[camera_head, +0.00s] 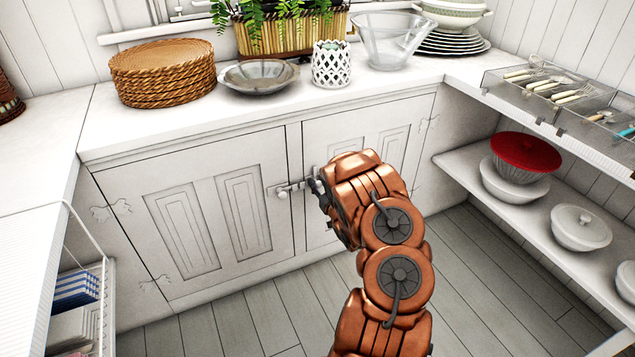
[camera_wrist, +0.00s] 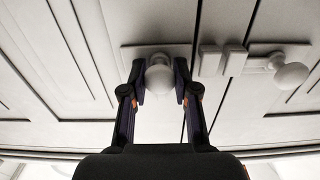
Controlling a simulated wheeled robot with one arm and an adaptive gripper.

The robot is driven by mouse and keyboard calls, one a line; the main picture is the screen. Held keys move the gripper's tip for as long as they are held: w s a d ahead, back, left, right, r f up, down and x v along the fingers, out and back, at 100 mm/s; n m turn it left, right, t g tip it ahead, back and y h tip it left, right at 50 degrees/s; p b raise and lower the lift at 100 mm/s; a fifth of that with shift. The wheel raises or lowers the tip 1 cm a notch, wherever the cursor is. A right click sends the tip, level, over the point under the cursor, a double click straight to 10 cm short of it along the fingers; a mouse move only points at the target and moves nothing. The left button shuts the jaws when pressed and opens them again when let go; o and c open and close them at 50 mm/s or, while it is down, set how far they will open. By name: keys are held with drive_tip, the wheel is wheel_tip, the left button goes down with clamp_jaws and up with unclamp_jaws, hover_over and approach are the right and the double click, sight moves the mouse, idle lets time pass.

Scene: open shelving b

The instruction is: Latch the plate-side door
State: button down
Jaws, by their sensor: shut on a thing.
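A pair of white cabinet doors stands under the counter: a left door (camera_head: 205,215) and a right door (camera_head: 355,135), the one nearer the plates. Both look closed or nearly so. My gripper (camera_head: 318,185) is at the right door's inner edge, beside the seam. In the wrist view, my gripper (camera_wrist: 161,78) has its two fingers on either side of a round white knob (camera_wrist: 158,76), shut on it. A second latch knob (camera_wrist: 291,76) with its bar and brackets (camera_wrist: 222,60) is to the right there; it shows on the left door in the head view (camera_head: 283,193).
Stacked plates (camera_head: 452,42) and a glass bowl (camera_head: 388,40) stand on the counter's right part. Woven mats (camera_head: 163,72) are at the left. A right shelf (camera_head: 470,165) holds lidded bowls. The wooden floor (camera_head: 265,320) before the doors is clear.

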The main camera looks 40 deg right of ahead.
drive_tip(key=shift+f, duration=0.1)
idle(0.3)
drive_tip(key=shift+f+b, duration=0.1)
drive_tip(key=shift+b, duration=0.55)
drive_tip(key=n+b, duration=0.4)
drive_tip(key=b, duration=0.2)
drive_tip(key=shift+b, duration=0.35)
drive_tip(key=shift+n+b, duration=0.8)
drive_tip(key=shift+b, duration=0.15)
drive_tip(key=shift+d+r, duration=0.1)
drive_tip(key=shift+r, duration=0.2)
drive_tip(key=shift+b, duration=0.3)
